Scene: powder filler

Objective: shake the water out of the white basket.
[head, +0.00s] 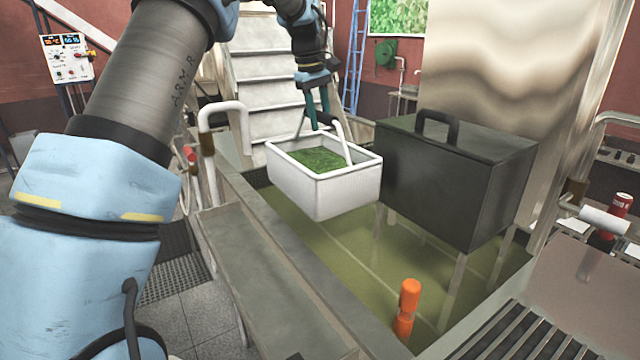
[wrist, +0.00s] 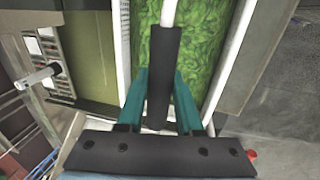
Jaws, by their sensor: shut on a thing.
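The white basket (head: 325,191) hangs over the greenish water of a sunken tank (head: 350,262) in the head view. Green leafy stuff (head: 318,160) lies inside it. My gripper (head: 318,120) is above the basket, shut on its handle. In the wrist view the teal fingers of my gripper (wrist: 160,105) close around the dark grip (wrist: 164,70) of the white handle (wrist: 169,12). The green leaves (wrist: 205,40) fill the basket below. The basket looks roughly level and its underside is clear of the water. I cannot see any drops falling.
A dark lidded box (head: 455,175) on legs stands in the tank just right of the basket. An orange float-like object (head: 407,308) is at the tank's near side. A metal ledge (head: 265,275) runs along the left. Steps (head: 275,95) rise behind.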

